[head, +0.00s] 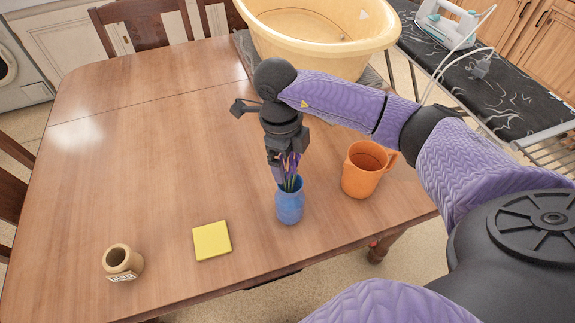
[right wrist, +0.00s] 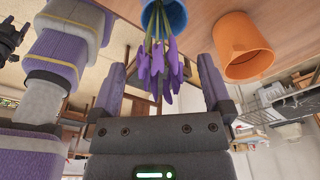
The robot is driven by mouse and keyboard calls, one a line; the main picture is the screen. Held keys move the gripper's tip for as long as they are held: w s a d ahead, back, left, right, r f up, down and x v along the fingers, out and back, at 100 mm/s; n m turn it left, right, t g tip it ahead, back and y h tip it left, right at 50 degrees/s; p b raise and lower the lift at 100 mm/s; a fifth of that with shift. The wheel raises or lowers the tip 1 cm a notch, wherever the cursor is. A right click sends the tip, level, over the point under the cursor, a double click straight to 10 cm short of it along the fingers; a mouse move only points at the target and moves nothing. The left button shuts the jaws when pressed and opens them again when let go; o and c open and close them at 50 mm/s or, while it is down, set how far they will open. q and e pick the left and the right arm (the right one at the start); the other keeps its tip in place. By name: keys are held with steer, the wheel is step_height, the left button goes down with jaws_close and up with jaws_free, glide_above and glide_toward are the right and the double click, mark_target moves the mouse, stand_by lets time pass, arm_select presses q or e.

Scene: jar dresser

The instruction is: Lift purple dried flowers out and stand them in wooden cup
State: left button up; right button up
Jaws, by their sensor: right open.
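The purple dried flowers (head: 289,170) stand in a blue jar (head: 290,204) on the table. In the right wrist view the flowers (right wrist: 160,62) spread from the mouth of the blue jar (right wrist: 164,16). My right gripper (head: 282,168) is over the jar, at the flower heads. Its two fingers (right wrist: 160,80) are apart, one on each side of the flower heads, and not closed on them. The wooden cup (head: 122,261) stands at the front left of the table, empty as far as I can see. My left gripper is not in the head view.
An orange mug (head: 366,169) stands close to the right of the blue jar. A yellow square block (head: 212,241) lies between jar and wooden cup. A large yellow tub (head: 318,48) is at the back. The left of the table (head: 150,160) is clear.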

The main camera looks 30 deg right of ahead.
steer(key=shift+s+f, duration=0.1)
steer(key=shift+f, duration=0.7)
steer(key=shift+c, duration=0.3)
